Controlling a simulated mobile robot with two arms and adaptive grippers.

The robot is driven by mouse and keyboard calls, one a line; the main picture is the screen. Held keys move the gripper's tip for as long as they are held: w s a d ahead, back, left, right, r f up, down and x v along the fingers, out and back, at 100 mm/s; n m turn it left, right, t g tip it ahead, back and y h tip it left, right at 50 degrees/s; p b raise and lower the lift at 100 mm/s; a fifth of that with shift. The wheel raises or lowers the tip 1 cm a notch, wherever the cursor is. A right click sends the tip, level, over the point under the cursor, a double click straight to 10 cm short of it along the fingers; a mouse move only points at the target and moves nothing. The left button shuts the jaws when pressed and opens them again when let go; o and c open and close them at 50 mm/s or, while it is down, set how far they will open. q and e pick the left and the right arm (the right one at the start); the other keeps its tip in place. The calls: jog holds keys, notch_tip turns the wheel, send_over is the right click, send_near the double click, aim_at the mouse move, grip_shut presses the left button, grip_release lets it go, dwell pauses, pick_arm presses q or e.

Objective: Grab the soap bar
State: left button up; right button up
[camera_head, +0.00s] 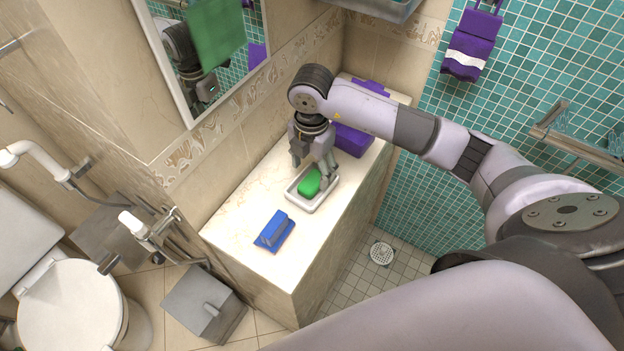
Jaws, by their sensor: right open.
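The green soap bar (309,182) lies in a white rectangular soap dish (303,206) on the pale marble counter. My right gripper (311,172) points down over the dish, with its fingers apart. One finger is at the far left of the soap and the other at its right side. I cannot tell whether the fingers touch the soap or dish. My left gripper is not in view.
A blue brush-like object (273,231) sits on the counter in front of the dish. A purple box (352,138) stands behind my gripper. A mirror (207,50) hangs on the left wall. The counter's front end is clear.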

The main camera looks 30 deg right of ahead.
aim_at(312, 180)
notch_tip(312, 180, down, 2)
jog(key=shift+s+f+p, duration=0.1)
jog(key=shift+f+p, duration=0.15)
jog(key=shift+p, duration=0.15)
jog(key=shift+f, duration=0.55)
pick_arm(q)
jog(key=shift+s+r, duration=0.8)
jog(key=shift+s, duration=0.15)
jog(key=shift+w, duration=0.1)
pick_arm(e)
jog(key=shift+c, duration=0.6)
jog(key=shift+c, duration=1.3)
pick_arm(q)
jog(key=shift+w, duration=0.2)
pick_arm(e)
jog(key=shift+s, duration=0.1)
jog(key=c, duration=0.9)
